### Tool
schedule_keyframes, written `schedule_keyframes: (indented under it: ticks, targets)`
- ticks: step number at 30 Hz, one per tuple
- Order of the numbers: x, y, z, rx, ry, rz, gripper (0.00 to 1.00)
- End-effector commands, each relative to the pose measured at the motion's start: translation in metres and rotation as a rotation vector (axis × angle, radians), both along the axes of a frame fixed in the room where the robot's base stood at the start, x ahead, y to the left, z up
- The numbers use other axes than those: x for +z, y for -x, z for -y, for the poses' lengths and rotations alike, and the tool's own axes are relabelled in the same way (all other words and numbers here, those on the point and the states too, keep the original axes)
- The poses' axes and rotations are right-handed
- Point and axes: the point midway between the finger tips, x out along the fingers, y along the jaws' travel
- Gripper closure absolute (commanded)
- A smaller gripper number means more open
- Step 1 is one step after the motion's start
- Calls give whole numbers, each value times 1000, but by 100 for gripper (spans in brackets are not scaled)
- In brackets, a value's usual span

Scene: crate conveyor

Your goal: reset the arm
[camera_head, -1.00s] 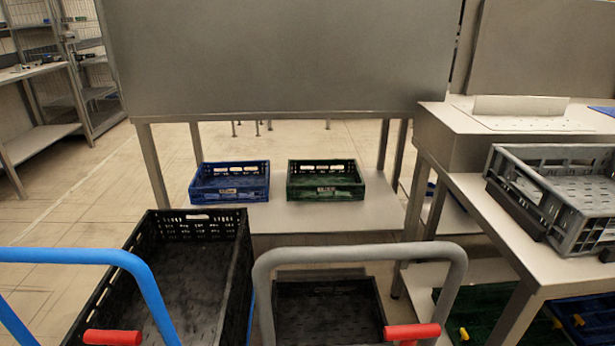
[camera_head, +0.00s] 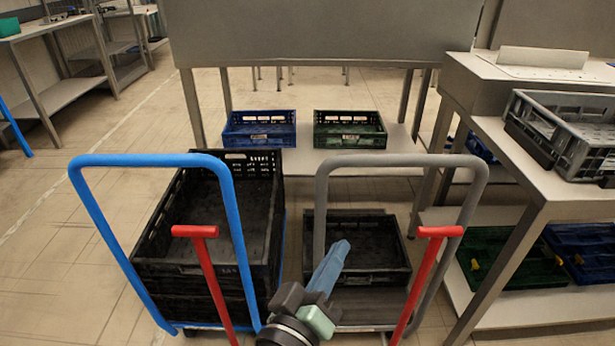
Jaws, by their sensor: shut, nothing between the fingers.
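My gripper (camera_head: 340,247) shows at the bottom middle of the head view, with a black wrist part and pale blue fingers pointing up and away. The fingers look closed together, with nothing held. In the picture it lies in front of a black crate (camera_head: 395,277) on the grey-handled cart (camera_head: 478,200). I cannot tell how far above the crate it is.
A blue-handled cart (camera_head: 82,190) with tall black crates (camera_head: 150,243) stands left of it. Red levers rise beside both handles. A blue crate (camera_head: 259,141) and a green crate (camera_head: 350,142) sit on a low shelf behind. A grey crate (camera_head: 590,160) lies on the right table (camera_head: 510,150).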

Motion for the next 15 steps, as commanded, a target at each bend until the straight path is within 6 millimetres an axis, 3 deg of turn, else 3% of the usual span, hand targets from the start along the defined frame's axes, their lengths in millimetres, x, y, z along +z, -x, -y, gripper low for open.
schedule_keyframes:
  ticks: [1, 4, 7, 11, 15]
  targets:
    - [43, -11, -1, 34, -92, 100, 100]
    - [119, -21, -7, 135, -250, 277, 100]
    - [195, -15, -13, 252, -370, 452, 100]
    - [285, 12, -21, 420, -471, 663, 100]
    - [365, 59, -30, 604, -525, 860, 100]
